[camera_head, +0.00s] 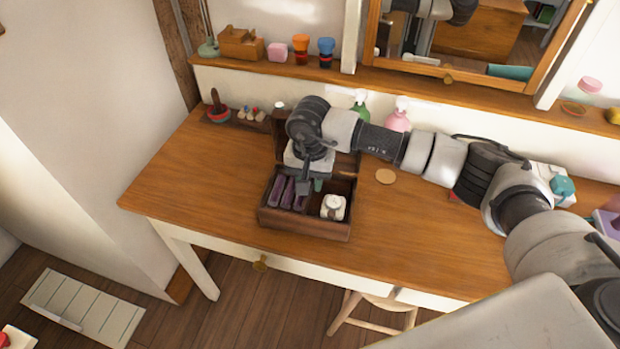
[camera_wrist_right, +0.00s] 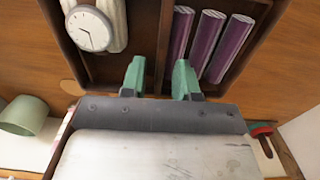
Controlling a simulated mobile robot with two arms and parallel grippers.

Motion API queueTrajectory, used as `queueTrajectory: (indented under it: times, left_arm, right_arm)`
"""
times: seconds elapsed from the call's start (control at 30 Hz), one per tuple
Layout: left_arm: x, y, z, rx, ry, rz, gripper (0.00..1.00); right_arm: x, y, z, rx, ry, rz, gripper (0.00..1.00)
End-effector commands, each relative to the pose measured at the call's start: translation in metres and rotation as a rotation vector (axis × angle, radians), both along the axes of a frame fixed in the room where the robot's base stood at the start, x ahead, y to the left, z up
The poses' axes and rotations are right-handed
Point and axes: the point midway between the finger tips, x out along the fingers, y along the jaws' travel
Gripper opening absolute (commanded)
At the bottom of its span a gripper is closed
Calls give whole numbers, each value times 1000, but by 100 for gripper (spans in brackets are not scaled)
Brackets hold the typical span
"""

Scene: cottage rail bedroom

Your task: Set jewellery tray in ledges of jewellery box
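The dark wooden jewellery box (camera_head: 303,226) stands on the desk, its lid (camera_head: 346,166) raised at the back. Its compartments hold purple rolls (camera_head: 283,191) on the left and a white watch cushion (camera_head: 333,207) on the right; I cannot tell whether these sit in a separate jewellery tray. The right wrist view shows the watch cushion (camera_wrist_right: 96,28), purple rolls (camera_wrist_right: 205,42) and a dark divider (camera_wrist_right: 164,40). My right gripper (camera_head: 311,188) reaches down over the middle. Its green fingertips (camera_wrist_right: 160,80) are apart on either side of the divider, contact unclear. My left gripper is out of view.
A round coaster (camera_head: 385,176) lies right of the box. Green and pink bottles (camera_head: 398,118) stand behind my right arm. A ring holder (camera_head: 250,117) is at the desk's back left. The desk's left side (camera_head: 190,185) is clear.

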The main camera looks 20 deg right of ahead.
Motion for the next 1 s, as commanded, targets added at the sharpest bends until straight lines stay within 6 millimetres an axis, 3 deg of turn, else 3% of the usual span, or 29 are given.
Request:
queueTrajectory:
  times: [0.37,0.47,0.8,1.0]
  left_arm:
    - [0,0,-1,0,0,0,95]
    - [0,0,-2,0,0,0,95]
    - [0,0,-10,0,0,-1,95]
    - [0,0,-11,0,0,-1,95]
  right_arm:
    - [0,0,3,-1,-1,0,37]
    - [1,0,15,2,-3,1,37]
    - [1,0,81,0,-4,1,37]
    - [0,0,104,0,-1,0,37]
